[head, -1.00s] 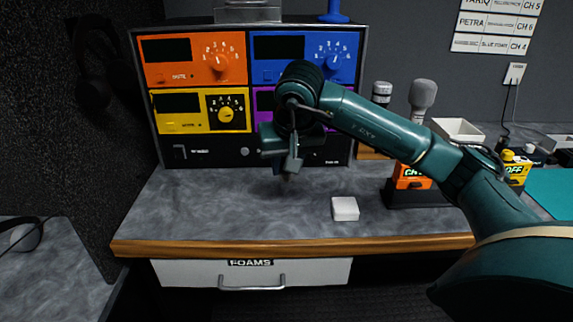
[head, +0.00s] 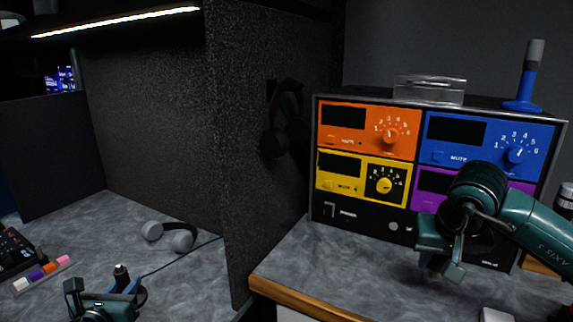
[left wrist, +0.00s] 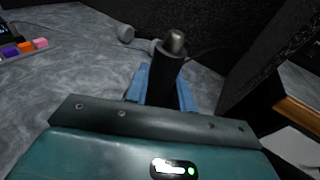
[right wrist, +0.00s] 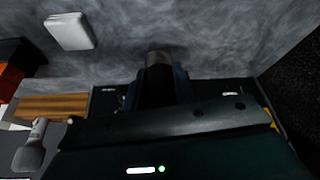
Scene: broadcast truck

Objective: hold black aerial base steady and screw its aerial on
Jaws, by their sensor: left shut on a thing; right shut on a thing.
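My left gripper (head: 118,284) is at the lower left of the head view, shut on a black upright stem with a silver tip, which looks like the black aerial base (left wrist: 165,68). In the left wrist view the stem stands up between the blue fingers; its lower part is hidden. My right gripper (head: 436,262) points down in front of the rack, shut on a short dark piece with a grey end, apparently the aerial (right wrist: 158,72). Most of that piece is hidden by the fingers. The two held parts are far apart.
A rack of coloured panels (head: 352,213) stands behind my right gripper, with a blue aerial (head: 527,88) on top. A dark partition (head: 240,150) separates the two counters. Headphones (head: 170,235) and coloured blocks (head: 45,272) lie on the left counter. A white block (right wrist: 70,30) lies near my right gripper.

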